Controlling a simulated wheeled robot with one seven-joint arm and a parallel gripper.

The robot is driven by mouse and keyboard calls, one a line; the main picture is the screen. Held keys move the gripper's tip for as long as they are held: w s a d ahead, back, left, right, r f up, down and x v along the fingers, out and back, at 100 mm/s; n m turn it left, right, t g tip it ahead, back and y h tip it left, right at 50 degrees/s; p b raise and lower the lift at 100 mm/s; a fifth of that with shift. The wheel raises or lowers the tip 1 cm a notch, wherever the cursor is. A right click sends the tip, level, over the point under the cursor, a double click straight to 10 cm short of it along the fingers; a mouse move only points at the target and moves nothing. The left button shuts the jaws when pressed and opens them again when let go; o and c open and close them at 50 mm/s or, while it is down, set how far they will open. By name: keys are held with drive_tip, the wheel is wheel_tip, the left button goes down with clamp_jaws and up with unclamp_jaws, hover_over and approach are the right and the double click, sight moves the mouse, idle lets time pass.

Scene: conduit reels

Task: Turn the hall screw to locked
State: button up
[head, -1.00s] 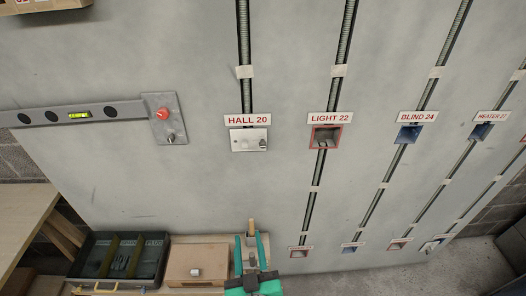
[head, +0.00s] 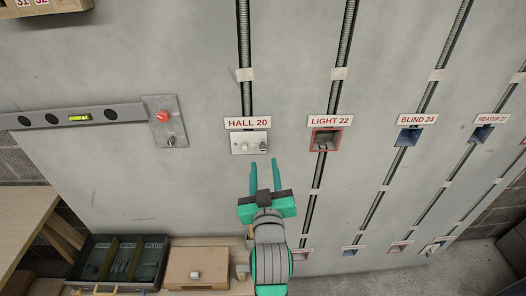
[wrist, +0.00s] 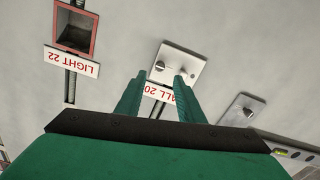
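The HALL 20 label (head: 248,123) sits above a pale square cover plate (head: 250,135) on the wall. A small dark screw-like fitting (head: 263,146) is at the plate's right and a paler knob (head: 244,147) is left of it. In the wrist view, which is upside down, the plate (wrist: 178,58) shows the dark fitting (wrist: 160,66) between the fingers. My gripper (head: 264,165) is open and empty, its fingertips just below the plate's right side in the head view. Its gap to the wall and the screw's setting are too small to tell.
The LIGHT 22 box (head: 325,140) with its red frame is to the right. A steel plate with a red button (head: 162,117) and a level (head: 80,116) are to the left. A toolbox (head: 120,262) and a wooden box (head: 197,267) stand below.

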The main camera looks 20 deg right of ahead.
sight(263, 149)
drive_tip(key=x, duration=0.7)
drive_tip(key=shift+w+d, duration=0.15)
drive_tip(key=shift+w, duration=0.25)
clamp_jaws()
